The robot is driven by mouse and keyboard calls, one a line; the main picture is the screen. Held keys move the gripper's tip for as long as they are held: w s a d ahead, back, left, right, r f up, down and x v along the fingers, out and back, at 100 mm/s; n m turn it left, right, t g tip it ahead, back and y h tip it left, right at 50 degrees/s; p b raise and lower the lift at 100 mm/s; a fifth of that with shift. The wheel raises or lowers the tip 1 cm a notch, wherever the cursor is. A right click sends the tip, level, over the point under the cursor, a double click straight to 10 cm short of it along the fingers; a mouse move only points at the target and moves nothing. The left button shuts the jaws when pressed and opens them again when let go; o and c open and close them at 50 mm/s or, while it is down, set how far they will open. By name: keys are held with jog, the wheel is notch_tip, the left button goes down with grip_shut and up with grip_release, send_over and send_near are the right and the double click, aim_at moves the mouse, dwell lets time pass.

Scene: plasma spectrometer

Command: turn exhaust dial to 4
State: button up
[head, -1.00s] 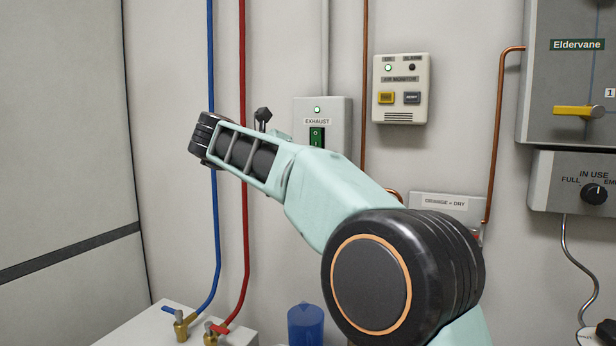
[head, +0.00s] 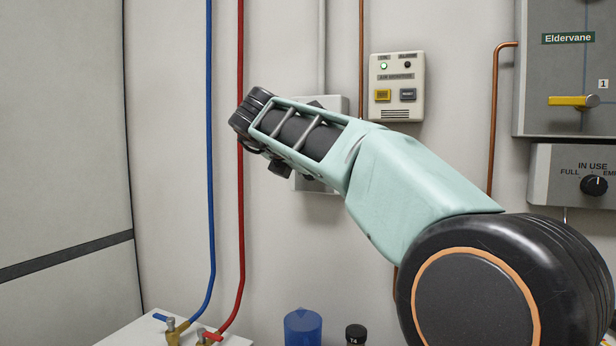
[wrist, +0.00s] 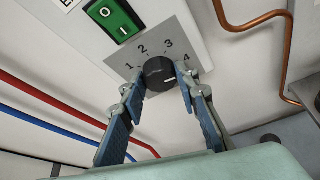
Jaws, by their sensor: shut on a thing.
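The exhaust dial (wrist: 158,70) is a round black knob on a grey plate marked 1 to 4, in the wrist view. Its white mark points right and a little downward, on the side of the 4; the exact setting is hard to read. My gripper (wrist: 160,80) has its two blue-padded fingers closed on the dial, one on each side. The green switch (wrist: 114,20) sits above and left of it. In the head view the exhaust box (head: 335,102) is mostly hidden behind my arm, and the dial and fingertips do not show.
An air monitor (head: 397,86) hangs right of the exhaust box. Red (head: 241,230) and blue (head: 211,220) pipes run down the wall at left. A copper pipe (wrist: 255,20) passes right of the fingers. A blue beaker (head: 303,326) stands below.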

dwell(0.5)
jog(key=o, duration=1.1)
jog(key=shift+s, duration=0.1)
jog(key=v, duration=1.2)
jog(key=shift+d, duration=0.15)
jog(key=shift+r, duration=0.1)
